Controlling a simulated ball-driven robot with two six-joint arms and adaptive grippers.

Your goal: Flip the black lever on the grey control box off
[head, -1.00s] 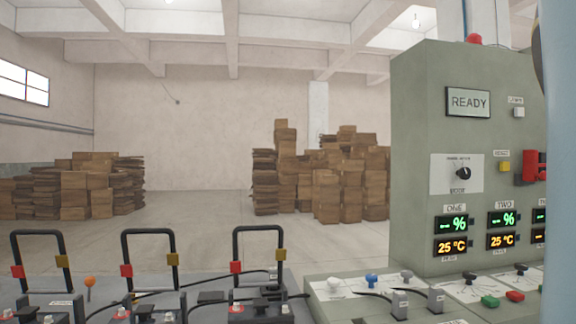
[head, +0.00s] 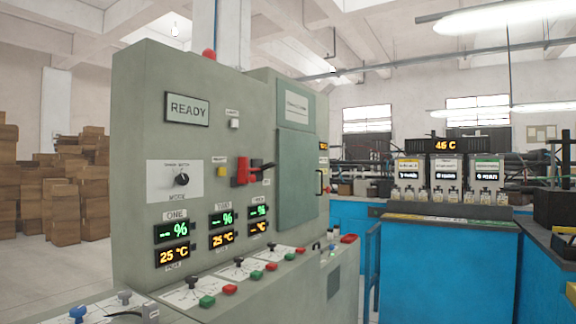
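The grey control box (head: 140,120) stands upright left of the middle in the head view. A black lever (head: 263,166) sticks out to the right from a red switch body (head: 241,173) on its front face. The lever lies about level, with small labels beside it that are too small to read. Neither of my grippers is in view.
The box has a READY screen (head: 187,109), a black knob (head: 181,179) and several lit displays. A sloping desk (head: 255,285) with green and red buttons juts out below. Cardboard boxes (head: 68,205) stand behind at left; blue benches (head: 450,265) stand at right.

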